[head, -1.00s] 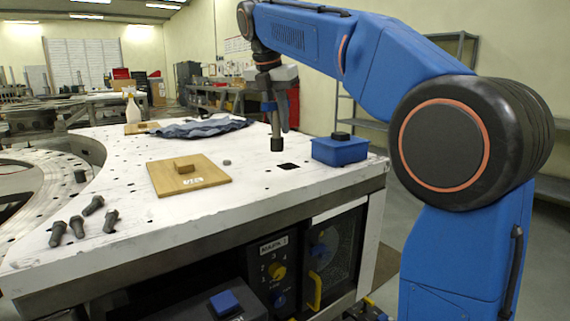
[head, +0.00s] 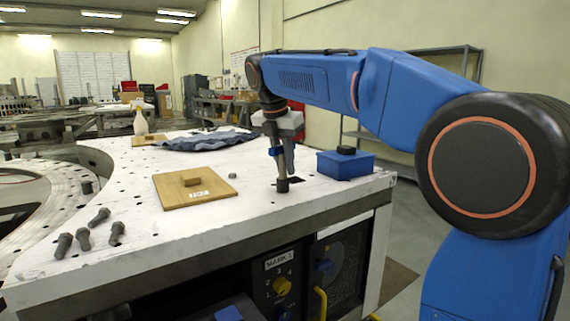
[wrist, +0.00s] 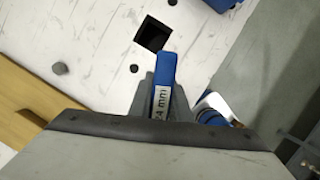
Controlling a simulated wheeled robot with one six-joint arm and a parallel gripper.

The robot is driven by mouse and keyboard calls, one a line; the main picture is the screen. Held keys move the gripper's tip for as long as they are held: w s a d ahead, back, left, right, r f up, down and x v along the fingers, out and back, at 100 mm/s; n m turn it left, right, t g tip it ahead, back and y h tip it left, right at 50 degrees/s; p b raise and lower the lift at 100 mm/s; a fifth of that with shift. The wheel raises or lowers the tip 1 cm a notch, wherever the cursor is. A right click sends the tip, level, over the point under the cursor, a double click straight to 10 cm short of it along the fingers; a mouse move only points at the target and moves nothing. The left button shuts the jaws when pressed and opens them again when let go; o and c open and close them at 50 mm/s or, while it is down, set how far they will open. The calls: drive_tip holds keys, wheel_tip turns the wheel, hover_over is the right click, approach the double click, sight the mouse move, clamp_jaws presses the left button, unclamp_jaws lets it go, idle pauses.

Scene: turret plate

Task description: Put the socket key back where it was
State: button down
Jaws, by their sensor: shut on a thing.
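My gripper (head: 281,150) is shut on the socket key (head: 282,185), which hangs upright with its dark socket end down. Its blue handle, marked with "mm" lettering, shows between the fingers in the wrist view (wrist: 163,80). The socket end is low over the white plate (head: 150,222), in front of a square dark hole (head: 297,181) that it partly hides in the head view. The wrist view shows the whole square hole (wrist: 152,34) just beyond the handle. I cannot tell whether the socket touches the plate.
A blue box (head: 345,164) with a dark knob stands right of the hole. A wooden board (head: 215,188) with a block lies to the left, near a small dark disc (head: 233,176). A crumpled blue cloth (head: 205,141) lies behind.

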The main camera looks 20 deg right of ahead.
sight(278, 146)
drive_tip(key=shift+f, duration=0.1)
drive_tip(key=c, duration=1.6)
unclamp_jaws()
drive_tip(key=shift+c, duration=0.2)
drive_tip(key=v, duration=1.2)
drive_tip(key=shift+s, duration=0.1)
